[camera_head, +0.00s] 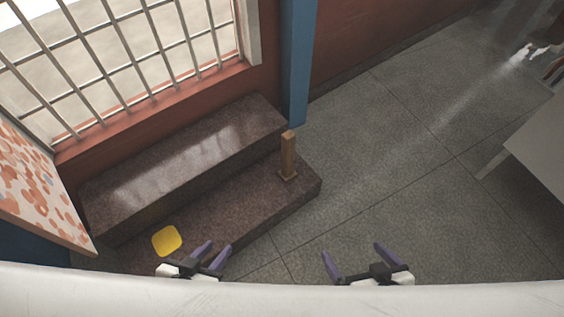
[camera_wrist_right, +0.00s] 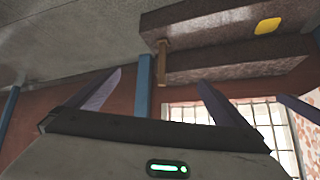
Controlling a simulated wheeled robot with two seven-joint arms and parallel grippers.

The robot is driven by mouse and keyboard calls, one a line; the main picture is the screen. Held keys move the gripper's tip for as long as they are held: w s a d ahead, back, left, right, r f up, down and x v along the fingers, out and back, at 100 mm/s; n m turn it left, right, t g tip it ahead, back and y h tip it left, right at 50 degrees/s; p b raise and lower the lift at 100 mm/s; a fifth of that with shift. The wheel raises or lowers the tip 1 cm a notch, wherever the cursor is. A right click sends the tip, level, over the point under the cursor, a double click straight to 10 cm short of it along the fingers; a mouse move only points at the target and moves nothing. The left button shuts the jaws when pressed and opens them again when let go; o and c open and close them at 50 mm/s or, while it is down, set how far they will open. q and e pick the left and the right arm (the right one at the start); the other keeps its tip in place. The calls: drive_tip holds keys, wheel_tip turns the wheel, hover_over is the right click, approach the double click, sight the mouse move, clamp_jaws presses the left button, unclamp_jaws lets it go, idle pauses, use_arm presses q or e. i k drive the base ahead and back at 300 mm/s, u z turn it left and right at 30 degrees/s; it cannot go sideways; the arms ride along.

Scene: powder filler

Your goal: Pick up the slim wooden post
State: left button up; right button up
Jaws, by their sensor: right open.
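The slim wooden post (camera_head: 288,155) stands upright on a small square base on the lower step, near its right end. It also shows in the right wrist view (camera_wrist_right: 162,62), apart from the fingers. My left gripper (camera_head: 218,256) is at the bottom of the head view, left of and nearer than the post, with its purple fingers apart and nothing between them. My right gripper (camera_head: 357,262) is at the bottom, right of and nearer than the post. It is open and empty, and its spread fingers also show in the right wrist view (camera_wrist_right: 160,90).
A yellow square (camera_head: 167,241) lies on the lower stone step (camera_head: 235,205). A higher step (camera_head: 185,160) runs behind it under a barred window. A blue pillar (camera_head: 298,65) stands behind the post. Grey floor at right is clear up to a pale table (camera_head: 540,145).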

sight(287, 173)
drive_tip(key=u, duration=0.3)
drive_tip(key=i, duration=0.8)
drive_tip(key=u, duration=0.45)
